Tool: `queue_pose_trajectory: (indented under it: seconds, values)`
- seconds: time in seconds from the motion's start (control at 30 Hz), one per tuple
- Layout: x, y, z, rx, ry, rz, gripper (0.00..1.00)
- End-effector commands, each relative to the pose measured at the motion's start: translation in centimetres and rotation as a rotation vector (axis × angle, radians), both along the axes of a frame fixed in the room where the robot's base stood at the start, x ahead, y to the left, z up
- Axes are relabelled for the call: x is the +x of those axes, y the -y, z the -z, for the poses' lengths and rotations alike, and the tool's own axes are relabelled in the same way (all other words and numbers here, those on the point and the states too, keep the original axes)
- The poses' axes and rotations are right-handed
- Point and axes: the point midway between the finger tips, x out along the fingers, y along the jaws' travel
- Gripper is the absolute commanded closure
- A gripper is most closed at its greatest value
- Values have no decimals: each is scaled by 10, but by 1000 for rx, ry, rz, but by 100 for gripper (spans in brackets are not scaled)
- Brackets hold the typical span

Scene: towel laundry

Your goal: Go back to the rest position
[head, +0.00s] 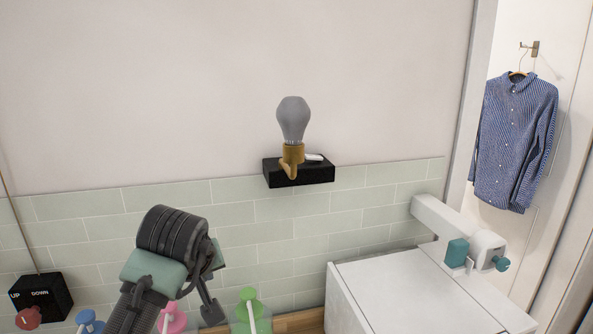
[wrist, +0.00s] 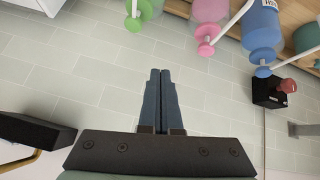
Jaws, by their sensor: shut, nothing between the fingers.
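My gripper (wrist: 160,75) is shut and empty in the wrist view, its two dark fingers together in front of the tiled wall. In the head view my arm reaches up from the bottom left, and the gripper (head: 208,308) hangs down at its end, partly hidden by the wrist. It is to the left of the white cabinet and touches nothing that I can see.
A black wall block (head: 300,174) carries a grey bulb lamp (head: 293,120). Green (head: 250,310) and pink (head: 172,318) bottles stand low near my gripper. An UP/DOWN box (head: 40,296) is at left. A white cabinet (head: 410,290) stands right; a striped shirt (head: 514,140) hangs beyond.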

Motion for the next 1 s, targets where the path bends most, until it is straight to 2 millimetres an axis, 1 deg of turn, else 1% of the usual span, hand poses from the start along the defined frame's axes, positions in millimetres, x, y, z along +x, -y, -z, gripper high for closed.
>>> queue_pose_trajectory:
  seconds: [0.03, 0.07, 0.1, 0.17, 0.2, 0.23, 0.27, 0.3, 0.33, 0.37, 0.4, 0.47, 0.5, 0.53, 0.57, 0.6, 0.7, 0.8, 0.83, 0.9, 1.0]
  values:
    - [9, 27, -10, -1, 69, 63, 100]
    - [14, 43, -19, 1, 118, 101, 100]
    - [19, 65, -34, 4, 190, 153, 100]
    - [24, 100, -60, 12, 314, 232, 100]
    - [24, 122, -80, 18, 407, 282, 100]
    - [22, 138, -96, 23, 482, 316, 100]
    - [18, 153, -114, 32, 559, 347, 100]
    - [9, 171, -137, 44, 666, 380, 100]
    - [0, 181, -155, 54, 748, 400, 100]
    - [-11, 191, -173, 68, 833, 414, 100]
    - [-28, 199, -196, 92, 947, 422, 100]
    - [-59, 204, -226, 133, 1106, 415, 100]
    - [-81, 203, -244, 168, 1204, 396, 100]
    - [-98, 200, -255, 195, 1271, 379, 100]
    - [-114, 197, -264, 223, 1333, 357, 100]
    - [-136, 191, -275, 263, 1405, 326, 100]
    - [-182, 178, -293, 353, 1534, 250, 100]
    - [-211, 168, -301, 419, 1604, 195, 100]
    - [-217, 166, -303, 433, 1617, 185, 100]
    - [-225, 163, -305, 450, 1634, 168, 100]
    - [-228, 162, -307, 459, 1640, 164, 100]
